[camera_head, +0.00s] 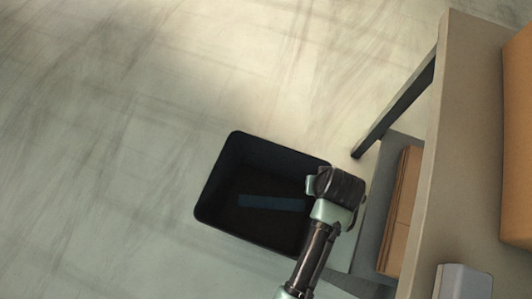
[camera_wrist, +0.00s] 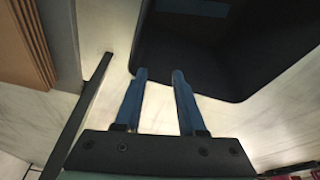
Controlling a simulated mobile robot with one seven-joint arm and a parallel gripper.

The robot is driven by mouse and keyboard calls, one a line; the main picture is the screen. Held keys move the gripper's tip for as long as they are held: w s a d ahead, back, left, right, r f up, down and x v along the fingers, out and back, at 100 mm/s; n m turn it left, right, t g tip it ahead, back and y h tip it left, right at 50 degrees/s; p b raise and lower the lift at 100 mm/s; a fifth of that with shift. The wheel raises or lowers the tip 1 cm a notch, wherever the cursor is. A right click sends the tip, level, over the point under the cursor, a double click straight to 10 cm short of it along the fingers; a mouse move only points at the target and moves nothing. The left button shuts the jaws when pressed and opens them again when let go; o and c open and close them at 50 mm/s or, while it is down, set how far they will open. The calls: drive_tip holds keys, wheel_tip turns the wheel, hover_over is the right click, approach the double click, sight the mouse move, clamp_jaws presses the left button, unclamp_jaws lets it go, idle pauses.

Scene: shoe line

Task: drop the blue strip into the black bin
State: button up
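The black bin (camera_head: 215,192) stands on the floor, open side up, and its inside is dark. The blue strip (camera_head: 272,202) shows within the bin's opening, lying roughly crosswise, its right end close to my arm. I cannot tell for sure whether it rests on the bin's bottom. In the wrist view, part of the strip (camera_wrist: 195,7) shows at the top edge inside the bin (camera_wrist: 215,85). My gripper (camera_wrist: 159,73) has its two fingers apart with nothing between them. It is at the bin's right rim in the head view, where its fingers are hard to make out.
A table (camera_head: 458,110) stands right of the bin, with an orange-brown box (camera_head: 517,140) and a small white object (camera_head: 463,282) on top. Flat brown cardboard (camera_head: 400,210) sits on its lower shelf. The floor (camera_head: 110,110) left of the bin is clear.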

drive_tip(key=p+v, duration=0.4)
drive_tip(key=v, duration=0.6)
drive_tip(key=shift+r+p, duration=0.3)
drive_tip(key=shift+r, duration=0.05)
drive_tip(key=w+r+t+h, duration=0.2)
drive_tip(key=w+r+t, duration=0.5)
drive_tip(key=w+r, duration=0.9)
drive_tip(key=w+a+r+t, duration=0.2)
drive_tip(key=r+t, duration=0.1)
drive_tip(key=r, duration=0.7)
drive_tip(key=w+a+r+t, duration=0.1)
drive_tip(key=w+r+t, duration=0.15)
drive_tip(key=r, duration=0.75)
drive_tip(key=s+a+r+t+y+p, duration=0.1)
drive_tip(key=s+a+r+t, duration=0.25)
drive_tip(key=r, duration=0.75)
drive_tip(key=s+a+r+t, duration=0.2)
drive_tip(key=s+r+t, duration=0.25)
drive_tip(key=r, duration=0.65)
drive_tip(key=s+a+r+t+y+p, duration=0.1)
drive_tip(key=s+a+r+t, duration=0.3)
drive_tip(key=r, duration=0.8)
wheel_tip(320, 180, up, 29)
drive_tip(key=d+p, duration=0.1)
drive_tip(key=p, duration=2.8)
drive_tip(key=shift+n+p, duration=0.3)
drive_tip(key=shift+p, duration=0.05)
